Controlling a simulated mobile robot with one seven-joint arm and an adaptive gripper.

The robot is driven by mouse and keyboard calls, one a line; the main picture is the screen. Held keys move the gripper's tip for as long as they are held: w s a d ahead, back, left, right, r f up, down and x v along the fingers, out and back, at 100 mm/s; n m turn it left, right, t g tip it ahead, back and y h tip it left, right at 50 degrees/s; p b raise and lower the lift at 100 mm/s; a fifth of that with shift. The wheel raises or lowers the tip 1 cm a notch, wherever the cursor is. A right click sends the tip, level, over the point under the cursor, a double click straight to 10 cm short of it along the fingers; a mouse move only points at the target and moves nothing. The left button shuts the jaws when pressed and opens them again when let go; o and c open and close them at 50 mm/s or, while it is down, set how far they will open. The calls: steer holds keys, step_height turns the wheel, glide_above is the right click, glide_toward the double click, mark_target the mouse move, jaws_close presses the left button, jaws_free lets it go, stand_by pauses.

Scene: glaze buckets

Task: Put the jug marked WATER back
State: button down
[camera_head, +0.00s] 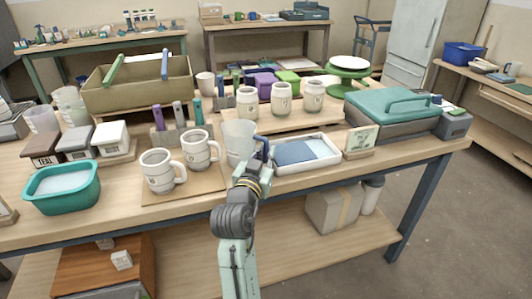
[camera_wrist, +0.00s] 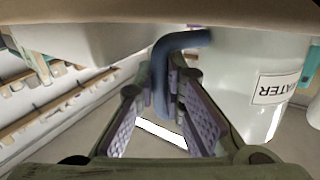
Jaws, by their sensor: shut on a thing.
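The jug marked WATER (camera_head: 238,143) is a pale translucent jug with a blue handle (camera_head: 263,150). In the head view it stands upright between the mugs and a white tray; I cannot tell if its base touches the table. In the wrist view the jug (camera_wrist: 235,75) is at the right, its label (camera_wrist: 273,88) partly readable as "ATER". My gripper (camera_head: 257,165) is at the handle's near side. In the wrist view my gripper (camera_wrist: 160,95) has its purple-padded fingers on either side of the blue handle (camera_wrist: 160,75) and is shut on it.
Two mugs (camera_head: 158,172) stand on a board close left of the jug. The white tray (camera_head: 318,163) with a blue sheet is close right, with a small sign (camera_head: 360,141) beyond it. Three marked cups (camera_head: 282,98) stand behind. A teal tub (camera_head: 62,187) is at the left.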

steer(key=shift+f, duration=0.1)
steer(key=c, duration=1.7)
jaws_free()
steer(key=shift+s, duration=0.15)
steer(key=shift+p+v, duration=0.8)
steer(key=shift+v, duration=5.05)
steer(key=shift+r, duration=0.2)
